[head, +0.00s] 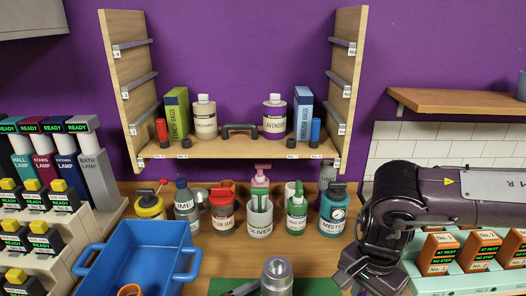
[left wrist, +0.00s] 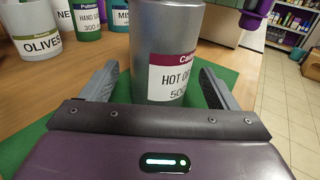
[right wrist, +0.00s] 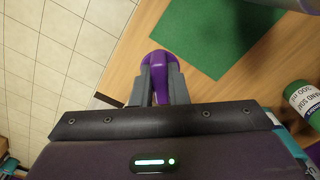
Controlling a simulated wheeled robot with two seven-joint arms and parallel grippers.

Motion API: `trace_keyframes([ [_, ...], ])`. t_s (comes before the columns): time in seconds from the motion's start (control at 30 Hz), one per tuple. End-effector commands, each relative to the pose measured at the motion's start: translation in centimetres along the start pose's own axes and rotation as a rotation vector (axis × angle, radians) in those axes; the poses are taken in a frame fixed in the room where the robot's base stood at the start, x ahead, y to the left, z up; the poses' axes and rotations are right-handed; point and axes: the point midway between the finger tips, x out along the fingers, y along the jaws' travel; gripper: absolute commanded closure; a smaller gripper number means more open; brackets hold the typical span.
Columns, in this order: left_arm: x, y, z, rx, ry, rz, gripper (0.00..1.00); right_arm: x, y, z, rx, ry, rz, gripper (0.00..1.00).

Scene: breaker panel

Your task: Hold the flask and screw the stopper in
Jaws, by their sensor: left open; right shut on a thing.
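The flask (head: 277,275), a grey metal cylinder, stands at the bottom centre of the head view. In the left wrist view the flask (left wrist: 167,50) shows a white and dark red label reading "HOT D…", partly cut off. My left gripper (left wrist: 158,85) is open, with one finger on each side of the flask and gaps beside it. My right gripper (right wrist: 160,80) is shut on the purple stopper (right wrist: 161,62), which is away from the flask. In the head view my right gripper (head: 365,284) is right of the flask, its fingertips cut off or unclear.
A green mat (right wrist: 222,35) lies on the wooden counter. A blue crate (head: 125,240) stands to the left. Several bottles and the white OLIVES pot (head: 259,218) stand behind the flask. A teal rack with orange boxes (head: 470,278) is on the right.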

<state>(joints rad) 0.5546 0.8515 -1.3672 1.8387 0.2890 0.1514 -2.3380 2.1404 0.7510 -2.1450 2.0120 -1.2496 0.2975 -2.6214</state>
Motion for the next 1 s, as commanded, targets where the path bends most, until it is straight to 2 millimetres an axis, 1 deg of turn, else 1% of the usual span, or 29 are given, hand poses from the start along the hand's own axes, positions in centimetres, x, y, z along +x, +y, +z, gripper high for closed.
trace_keyframes([
  [0.03,0.7,0.0,0.1,-0.001,-0.002,-0.001,0.18,0.0,0.0,0.0,0.000,0.000,0.000,1.00],
  [0.1,1.4,0.0,0.1,0.000,-0.003,0.000,0.18,0.0,0.0,0.0,0.000,0.000,0.000,1.00],
  [0.3,2.7,0.0,0.1,0.000,-0.001,0.000,0.18,0.0,0.0,0.0,0.000,0.000,0.000,1.00],
  [0.63,2.9,0.0,0.0,0.000,0.000,0.001,0.18,0.0,0.0,0.0,0.000,0.000,0.000,1.00],
  [0.67,2.9,0.0,0.0,0.000,0.000,0.001,0.21,0.0,0.0,0.0,0.000,0.000,0.000,1.00],
  [0.9,2.9,0.0,0.0,0.000,0.000,0.000,0.52,0.0,0.0,0.0,0.000,0.000,0.000,1.00],
  [0.93,2.9,0.0,0.0,0.000,0.000,0.000,0.55,0.0,0.0,0.0,0.000,0.000,0.000,1.00],
  [0.97,2.9,0.0,0.0,0.000,0.000,0.000,0.41,0.0,0.0,0.0,0.000,0.000,0.000,1.00],
  [1.0,2.9,0.0,0.0,0.000,0.000,0.000,0.46,0.0,0.0,0.0,0.000,0.000,0.000,1.00],
])
